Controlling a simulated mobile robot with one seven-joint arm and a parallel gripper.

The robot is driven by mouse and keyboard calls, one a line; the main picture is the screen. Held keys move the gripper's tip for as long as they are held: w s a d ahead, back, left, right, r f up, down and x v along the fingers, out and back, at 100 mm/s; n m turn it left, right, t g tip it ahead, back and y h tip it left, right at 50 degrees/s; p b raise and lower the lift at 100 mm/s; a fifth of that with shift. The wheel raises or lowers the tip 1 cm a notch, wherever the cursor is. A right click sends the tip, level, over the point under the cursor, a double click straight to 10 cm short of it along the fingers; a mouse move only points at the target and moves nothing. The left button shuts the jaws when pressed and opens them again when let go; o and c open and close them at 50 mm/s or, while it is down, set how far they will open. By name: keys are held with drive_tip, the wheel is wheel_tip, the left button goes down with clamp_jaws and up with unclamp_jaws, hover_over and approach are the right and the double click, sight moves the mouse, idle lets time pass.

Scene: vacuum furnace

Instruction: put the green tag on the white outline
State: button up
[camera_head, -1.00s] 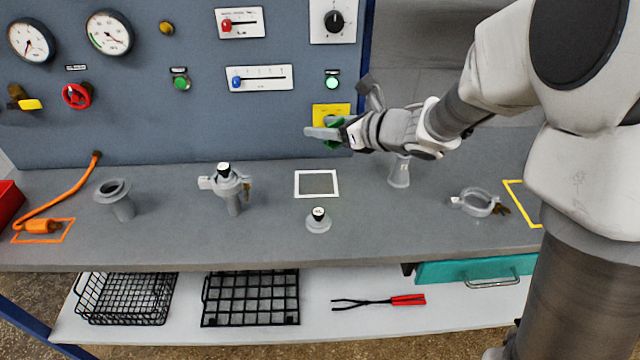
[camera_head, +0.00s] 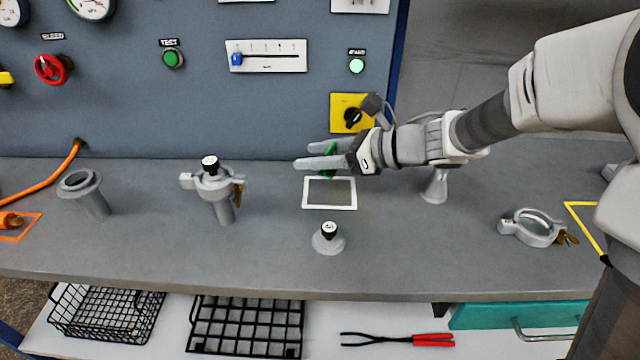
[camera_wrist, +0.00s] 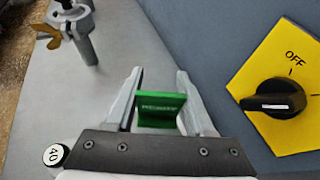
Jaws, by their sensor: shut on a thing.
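My gripper (camera_head: 306,154) points left in the head view and is shut on the green tag (camera_head: 330,150). The tag is mostly hidden by the fingers there. In the wrist view the tag (camera_wrist: 160,110) sits between the two fingers, its printed face showing. The white outline (camera_head: 330,208) is a rectangle on the grey bench top, with nothing inside it. My gripper and the tag appear above the outline's back edge, apart from the bench.
A small knobbed grey part (camera_head: 328,240) stands just in front of the outline. A valve fitting (camera_head: 218,190) stands left, a grey cone (camera_head: 436,187) and clamp (camera_head: 535,228) right. A yellow switch plate (camera_head: 340,106) is on the panel behind.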

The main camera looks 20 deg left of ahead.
sight(316, 188)
drive_tip(key=shift+f+b, duration=0.65)
drive_tip(key=shift+f, duration=1.9)
drive_tip(key=shift+f+b, duration=0.2)
drive_tip(key=shift+b, duration=0.1)
drive_tip(key=o, duration=1.3)
drive_tip(key=shift+r, duration=0.1)
